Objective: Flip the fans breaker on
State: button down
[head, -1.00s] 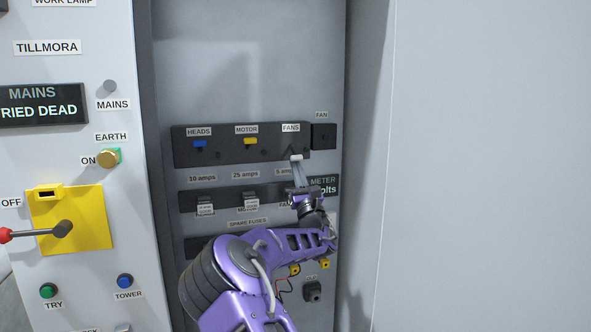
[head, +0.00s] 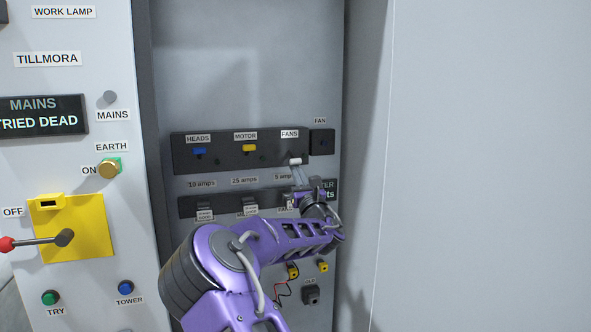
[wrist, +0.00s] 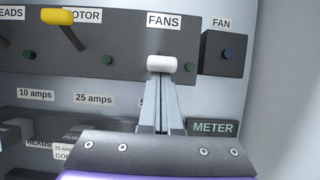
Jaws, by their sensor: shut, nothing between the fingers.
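The fans breaker is the white handle (head: 295,161) under the FANS label at the right end of the dark breaker strip. In the wrist view the white handle (wrist: 161,64) sits lower than the yellow motor handle. My gripper (head: 297,168) is shut and empty, pointing up with its tips directly below the white handle. In the wrist view the gripper fingers (wrist: 160,84) run up to the handle's underside. I cannot tell whether they touch it. The handle hides the tips and its own stalk.
The yellow motor handle (head: 249,148) and blue heads handle (head: 199,151) are raised to the left. A small FAN box (head: 321,141) stands close on the right. Fuse holders (head: 250,205) lie below. The cabinet's right side wall is near my arm.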

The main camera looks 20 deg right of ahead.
jog(key=shift+s+r+g+p, duration=0.2)
jog(key=shift+r+g+p, duration=0.25)
jog(key=shift+r+p, duration=0.05)
jog(key=shift+s+r+g+p, duration=0.2)
jog(key=shift+r+g+p, duration=0.25)
jog(key=shift+r, duration=0.05)
jog(key=shift+s+r+g+p, duration=0.2)
jog(key=shift+r+g+p, duration=0.15)
jog(key=shift+g, duration=0.55)
jog(key=shift+s+r, duration=0.1)
jog(key=shift+r, duration=0.45)
jog(key=shift+f+b, duration=0.5)
jog(key=b, duration=0.4)
send_near(296, 160)
jog(key=shift+s+r, duration=0.15)
jog(key=shift+s, duration=0.2)
